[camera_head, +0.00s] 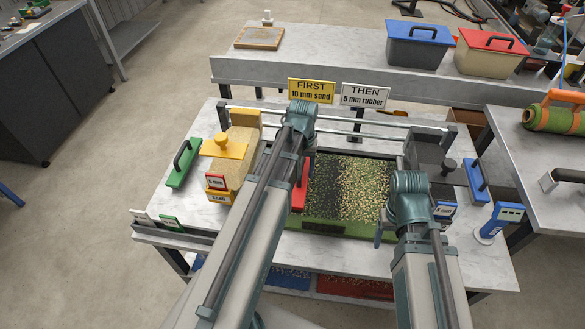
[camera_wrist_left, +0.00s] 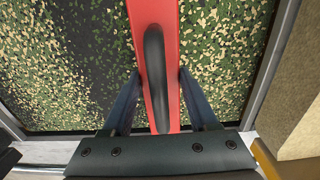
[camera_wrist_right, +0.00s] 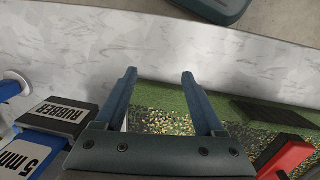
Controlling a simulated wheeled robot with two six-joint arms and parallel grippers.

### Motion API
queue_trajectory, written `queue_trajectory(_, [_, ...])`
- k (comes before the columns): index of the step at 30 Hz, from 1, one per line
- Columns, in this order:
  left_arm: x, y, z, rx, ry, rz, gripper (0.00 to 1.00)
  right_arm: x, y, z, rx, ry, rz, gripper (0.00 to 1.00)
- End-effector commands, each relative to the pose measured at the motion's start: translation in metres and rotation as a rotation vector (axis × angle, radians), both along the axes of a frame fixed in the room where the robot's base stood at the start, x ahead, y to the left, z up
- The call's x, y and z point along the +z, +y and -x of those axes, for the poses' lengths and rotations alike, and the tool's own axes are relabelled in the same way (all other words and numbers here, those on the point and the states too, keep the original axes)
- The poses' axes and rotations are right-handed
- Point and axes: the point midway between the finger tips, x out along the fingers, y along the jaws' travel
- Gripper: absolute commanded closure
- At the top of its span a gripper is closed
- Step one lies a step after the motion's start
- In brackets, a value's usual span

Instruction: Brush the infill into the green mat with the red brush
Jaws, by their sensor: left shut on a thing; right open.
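The green mat (camera_head: 318,228) lies in a frame on the table. Pale infill is thick on its right part; a darker green strip shows left of it. The red brush (camera_head: 299,192) lies across the mat's left part, mostly hidden by my left arm in the head view. In the left wrist view the red brush (camera_wrist_left: 178,95) has a black handle, and my left gripper (camera_wrist_left: 158,80) is shut on it. Speckled infill shows on both sides. My right gripper (camera_wrist_right: 158,75) is open and empty above the mat's front right edge. The brush's red end (camera_wrist_right: 288,158) shows there too.
A sand hopper (camera_head: 233,165) stands left of the mat and a green-based brush (camera_head: 182,165) lies further left. Signs reading FIRST 10 mm sand (camera_head: 311,91) and THEN 5 mm rubber (camera_head: 365,97) stand behind.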

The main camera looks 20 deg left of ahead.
Motion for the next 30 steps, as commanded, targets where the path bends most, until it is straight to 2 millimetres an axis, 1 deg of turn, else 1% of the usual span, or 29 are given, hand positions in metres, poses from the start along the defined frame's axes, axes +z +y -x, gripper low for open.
queue_trajectory(1, [0.0, -0.006, -0.002, -0.002, 0.0, 0.0, 1.0, 0.0, 0.0, 0.0, 0.0, 0.0, 0.0, 0.29])
queue_trajectory(30, [0.0, -0.094, -0.027, -0.002, 0.0, 0.0, 1.0, 0.0, 0.0, 0.0, 0.0, 0.0, 0.0, 0.29])
